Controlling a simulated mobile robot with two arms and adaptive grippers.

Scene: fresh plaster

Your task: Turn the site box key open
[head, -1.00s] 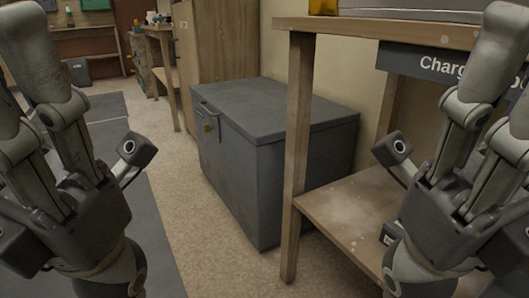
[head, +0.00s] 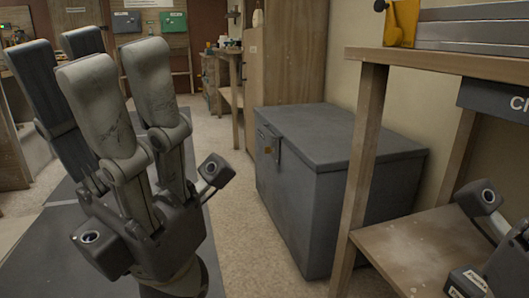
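The site box is a closed dark grey chest (head: 345,165) standing on the floor, right of the picture's middle. A small orange-brown fitting (head: 268,150), possibly the key or lock, is at the latch on its left-facing front. It is too small to tell its turn. My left gripper (head: 116,72) points up at the left, its fingers spread with nothing between them. It appears left of the chest and is not touching it. My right gripper (head: 478,262) is cut off at the lower right edge, with its fingers out of sight.
A wooden shelf unit (head: 362,150) stands right of the chest, its post in front of the chest's right part. A tall wooden cabinet (head: 283,55) is behind. Floor (head: 240,240) is clear left of the chest. Dark mats (head: 45,250) lie at left.

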